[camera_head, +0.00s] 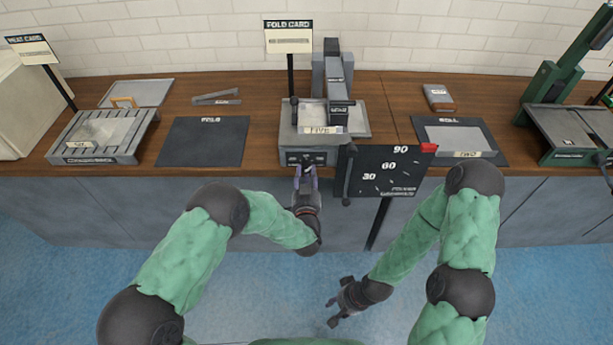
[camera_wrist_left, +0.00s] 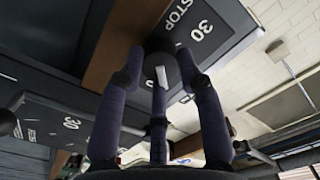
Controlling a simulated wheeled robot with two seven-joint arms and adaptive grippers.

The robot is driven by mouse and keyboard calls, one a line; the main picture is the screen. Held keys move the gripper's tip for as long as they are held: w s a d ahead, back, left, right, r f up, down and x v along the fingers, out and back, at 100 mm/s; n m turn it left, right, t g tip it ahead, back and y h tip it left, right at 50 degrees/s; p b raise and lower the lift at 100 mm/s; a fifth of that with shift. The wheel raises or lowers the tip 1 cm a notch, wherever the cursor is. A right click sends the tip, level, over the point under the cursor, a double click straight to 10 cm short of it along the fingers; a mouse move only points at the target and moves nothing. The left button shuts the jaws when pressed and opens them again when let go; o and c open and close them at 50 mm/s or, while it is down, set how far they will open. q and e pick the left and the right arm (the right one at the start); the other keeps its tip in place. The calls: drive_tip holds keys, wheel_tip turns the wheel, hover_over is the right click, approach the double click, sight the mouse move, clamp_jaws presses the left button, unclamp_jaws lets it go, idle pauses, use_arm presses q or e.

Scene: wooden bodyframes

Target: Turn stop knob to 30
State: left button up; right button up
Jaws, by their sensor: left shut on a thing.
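The fold machine (camera_head: 290,150) stands at the middle of the counter, with a small dark panel on its front. My left gripper (camera_head: 305,174) is at this panel. In the left wrist view its fingers (camera_wrist_left: 161,95) are shut around a dark round knob (camera_wrist_left: 158,62) with a white pointer mark. The labels STOP (camera_wrist_left: 180,12) and 30 (camera_wrist_left: 202,30) show on the panel beside the knob. The knob is hidden by the gripper in the head view. My right gripper (camera_head: 340,306) hangs empty over the floor, its fingers apart.
A black board (camera_head: 400,180) marked 30, 60 and 90 stands just right of the machine, with a dark lever and a red tab. A black fold mat (camera_head: 203,142) and slatted tray (camera_head: 100,148) lie left; a roll mat (camera_head: 495,150) and green press (camera_head: 575,125) are right.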

use_arm(q)
drive_tip(key=n+b, duration=0.1)
drive_tip(key=n, duration=0.3)
drive_tip(key=n+b, duration=0.1)
drive_tip(key=n, duration=0.1)
drive_tip(key=shift+s+f+b, duration=0.1)
drive_tip(key=shift+f+b, duration=0.25)
drive_tip(key=n+b, duration=0.1)
drive_tip(key=n, duration=0.3)
drive_tip(key=shift+b, duration=0.35)
drive_tip(key=shift+n, duration=0.9)
drive_tip(key=n, duration=0.4)
drive_tip(key=shift+n+b, duration=0.3)
drive_tip(key=shift+s+d+n, duration=0.1)
drive_tip(key=shift+n, duration=2)
drive_tip(key=o, duration=1.1)
drive_tip(key=shift+o, duration=0.2)
drive_tip(key=shift+r, duration=0.15)
